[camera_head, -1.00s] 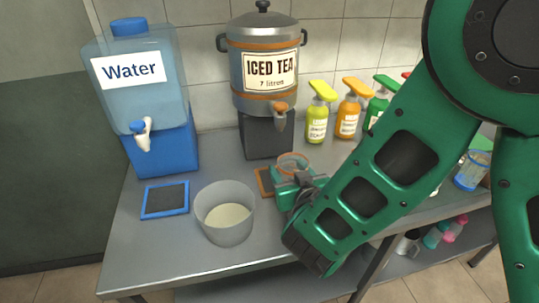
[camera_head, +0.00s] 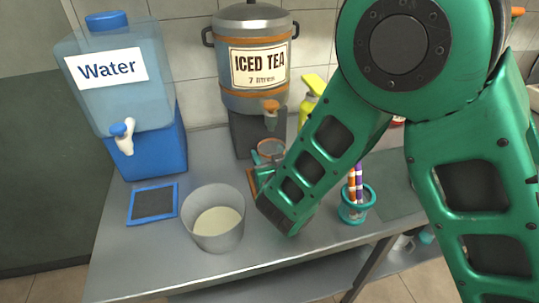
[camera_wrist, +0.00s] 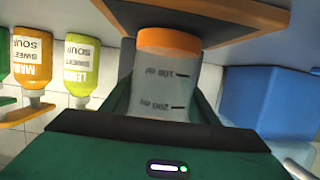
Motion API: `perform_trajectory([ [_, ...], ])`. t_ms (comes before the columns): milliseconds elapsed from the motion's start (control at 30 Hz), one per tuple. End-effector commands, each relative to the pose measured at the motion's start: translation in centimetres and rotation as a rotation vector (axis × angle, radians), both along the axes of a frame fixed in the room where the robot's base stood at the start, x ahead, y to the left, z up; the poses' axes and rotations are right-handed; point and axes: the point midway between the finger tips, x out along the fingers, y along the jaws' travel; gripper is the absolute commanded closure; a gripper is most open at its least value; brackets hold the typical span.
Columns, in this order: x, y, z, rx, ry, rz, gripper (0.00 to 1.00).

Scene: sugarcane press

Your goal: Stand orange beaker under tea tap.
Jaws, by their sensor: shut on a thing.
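The orange beaker (camera_head: 270,146) is clear with an orange rim. My gripper (camera_head: 267,157) is shut on it and holds it upright in front of the iced tea dispenser (camera_head: 253,62). In the head view the beaker shows just below the orange tea tap (camera_head: 271,106). An orange-edged mat (camera_head: 250,178) lies below, mostly hidden by my gripper. In the upside-down wrist view, the beaker (camera_wrist: 168,80) shows its orange base and volume marks between my fingers, with the base close to the mat's edge (camera_wrist: 250,14). I cannot tell whether it touches the mat.
A grey pot (camera_head: 214,222) with pale contents stands left of my arm. The water dispenser (camera_head: 118,85) and blue-edged mat (camera_head: 153,204) are further left. Pump bottles, including a yellow one (camera_head: 308,98), stand at the back right. A teal cup (camera_head: 356,208) holds striped sticks.

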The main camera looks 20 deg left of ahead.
Motion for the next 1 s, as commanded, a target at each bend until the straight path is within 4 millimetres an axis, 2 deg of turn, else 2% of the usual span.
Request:
perform_trajectory([
  [400,-0.07,0.13,-0.58,0.001,-0.002,0.002,0.76],
  [433,-0.08,0.13,-0.6,0.002,-0.001,0.002,0.44],
  [500,-0.07,0.13,-0.55,0.002,-0.001,0.002,0.27],
  [900,-0.11,0.1,-0.16,0.002,-0.001,0.002,0.27],
  [1000,-0.77,-0.08,0.15,0.001,-0.001,0.008,0.27],
])
